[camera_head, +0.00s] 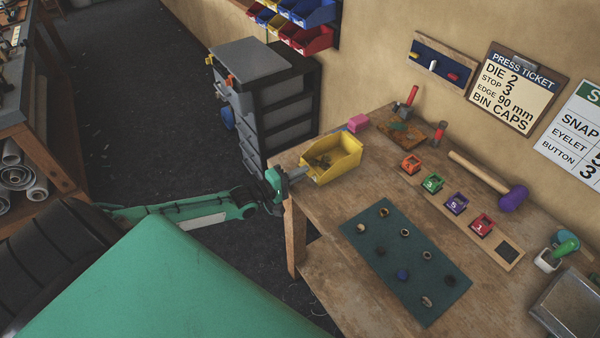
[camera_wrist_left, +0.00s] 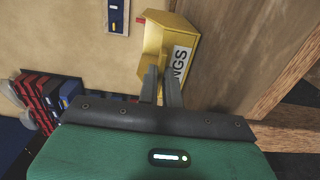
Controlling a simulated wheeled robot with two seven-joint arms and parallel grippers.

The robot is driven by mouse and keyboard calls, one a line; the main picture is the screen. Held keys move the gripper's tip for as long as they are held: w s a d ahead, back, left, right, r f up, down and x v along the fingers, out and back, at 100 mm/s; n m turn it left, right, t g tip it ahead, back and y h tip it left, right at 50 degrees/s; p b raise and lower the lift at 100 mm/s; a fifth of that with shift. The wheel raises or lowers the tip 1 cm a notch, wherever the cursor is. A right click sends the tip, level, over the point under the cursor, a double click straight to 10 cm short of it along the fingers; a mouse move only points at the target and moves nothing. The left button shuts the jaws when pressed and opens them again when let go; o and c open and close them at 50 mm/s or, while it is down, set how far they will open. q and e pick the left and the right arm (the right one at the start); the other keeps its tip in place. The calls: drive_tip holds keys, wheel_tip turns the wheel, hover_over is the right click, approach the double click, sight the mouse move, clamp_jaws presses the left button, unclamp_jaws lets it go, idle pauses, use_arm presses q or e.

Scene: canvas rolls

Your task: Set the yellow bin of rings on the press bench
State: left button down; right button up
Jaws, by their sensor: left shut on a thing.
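The yellow bin (camera_head: 343,166) is at the left end of the wooden press bench (camera_head: 330,262), over its top; I cannot tell whether it touches the wood. It is roughly upright, with small dark rings visible inside. My left gripper (camera_head: 289,176) is at the bin's near left end, shut on it. In the left wrist view the fingers (camera_wrist_left: 162,85) close on the edge of the yellow bin (camera_wrist_left: 155,42), beside a white label ending in "NGS". My right gripper is not in view.
A green mat (camera_head: 385,285) with several small parts lies in front. Numbered coloured blocks and a purple mallet (camera_head: 513,198) are farther right. A grey drawer cabinet (camera_head: 255,75) stands beyond the bench's left end.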

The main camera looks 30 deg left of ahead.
use_arm(q)
drive_tip(key=shift+f, duration=0.15)
drive_tip(key=c, duration=1.6)
unclamp_jaws()
drive_tip(key=shift+r, duration=0.3)
drive_tip(key=shift+p+v, duration=1.25)
drive_tip(key=shift+v, duration=2.5)
drive_tip(key=shift+f, duration=0.1)
